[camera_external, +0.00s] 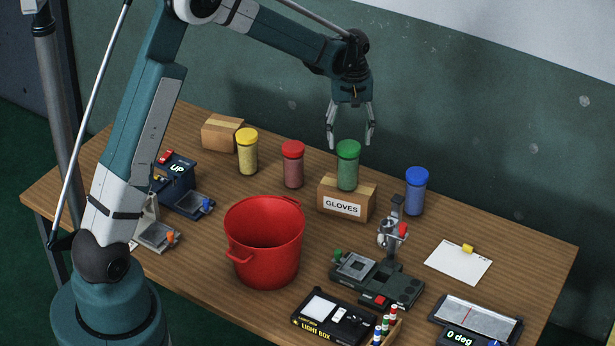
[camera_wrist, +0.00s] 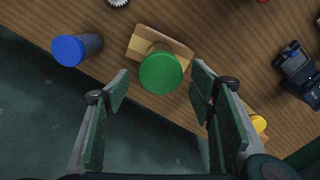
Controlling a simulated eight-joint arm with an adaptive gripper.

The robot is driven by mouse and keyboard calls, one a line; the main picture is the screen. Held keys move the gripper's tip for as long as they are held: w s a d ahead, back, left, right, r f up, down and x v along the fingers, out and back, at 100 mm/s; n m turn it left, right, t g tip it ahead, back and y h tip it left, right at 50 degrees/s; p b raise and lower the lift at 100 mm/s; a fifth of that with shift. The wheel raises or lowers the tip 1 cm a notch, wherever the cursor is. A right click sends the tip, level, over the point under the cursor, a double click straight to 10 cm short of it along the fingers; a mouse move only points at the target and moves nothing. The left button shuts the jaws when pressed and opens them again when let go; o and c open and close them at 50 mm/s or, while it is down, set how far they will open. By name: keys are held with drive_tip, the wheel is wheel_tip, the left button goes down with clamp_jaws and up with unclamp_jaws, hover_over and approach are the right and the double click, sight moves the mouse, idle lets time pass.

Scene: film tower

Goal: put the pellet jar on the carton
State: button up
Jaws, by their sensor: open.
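Several lidded jars stand on the table, and no label tells which holds pellets. The green-lidded jar (camera_external: 348,166) stands upright on top of the carton marked GLOVES (camera_external: 345,199). In the wrist view, its green lid (camera_wrist: 160,73) covers part of the carton (camera_wrist: 143,42). My gripper (camera_external: 351,142) is open and empty, pointing down at the green lid. In the wrist view, the fingers of my gripper (camera_wrist: 159,76) lie left and right of the lid, apart from it. I cannot tell whether the tips are below the lid's top.
Yellow (camera_external: 247,152), red (camera_external: 292,165) and blue (camera_external: 415,192) jars stand nearby. A plain carton (camera_external: 222,133) sits at the back left. A red bucket (camera_external: 265,244) stands in front, and a stand device (camera_external: 380,280) is right of it. The table's back edge is close behind the jars.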

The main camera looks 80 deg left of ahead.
drive_tip(key=s+d+r+m+t, duration=0.1)
drive_tip(key=s+d+r+m, duration=0.2)
drive_tip(key=d+r, duration=0.5)
drive_tip(key=s+d+r+m+t+y, duration=0.1)
drive_tip(key=s+d+r+m, duration=0.3)
drive_tip(key=d, duration=0.7)
drive_tip(key=s+d+r+m+t, duration=0.1)
drive_tip(key=s+d+r, duration=0.1)
drive_tip(key=d+r, duration=0.65)
drive_tip(key=s+d+f+m+t+h, duration=0.1)
drive_tip(key=s+d+m+t, duration=0.3)
drive_tip(key=s+d, duration=1.6)
drive_tip(key=d+m, duration=0.1)
drive_tip(key=m, duration=0.2)
drive_tip(key=shift+f+m, duration=0.2)
drive_tip(key=shift+m, duration=0.2)
